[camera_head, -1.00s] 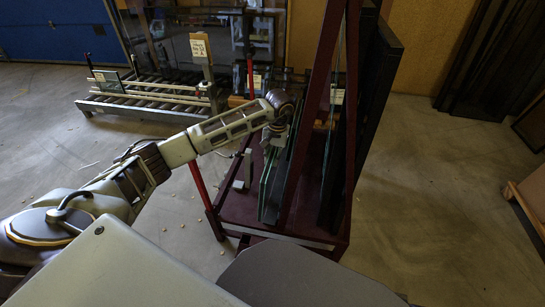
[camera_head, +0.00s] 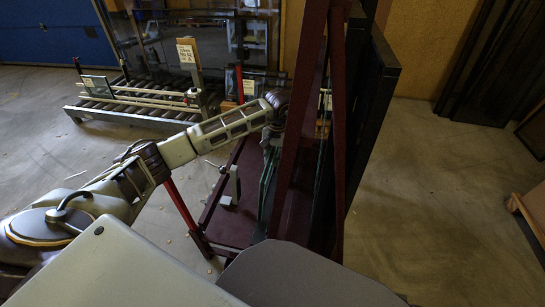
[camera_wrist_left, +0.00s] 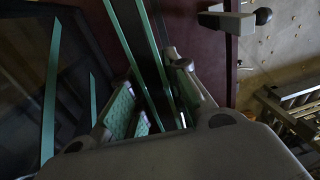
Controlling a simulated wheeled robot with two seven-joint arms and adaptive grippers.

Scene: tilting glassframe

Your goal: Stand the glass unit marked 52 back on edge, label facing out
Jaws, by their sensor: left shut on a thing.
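The glass unit, with pale green edges, shows in the head view (camera_head: 267,182) as a narrow upright strip on the dark red rack (camera_head: 228,222). It runs between the fingers in the left wrist view (camera_wrist_left: 152,50). I cannot read a number on it, and its label face is hidden. My left gripper (camera_head: 272,140) is at its upper part, shut on it; its fingers show on both sides of the glass in the left wrist view (camera_wrist_left: 157,75). The rack's slanted post hides part of the glass. My right gripper is not in view.
Other green-edged panes (camera_wrist_left: 50,95) stand beside the held one. Dark panels (camera_head: 368,110) lean on the rack's right side. A roller conveyor (camera_head: 130,108) with a written card (camera_head: 187,52) stands at the back left. Floor (camera_head: 430,190) at right is clear.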

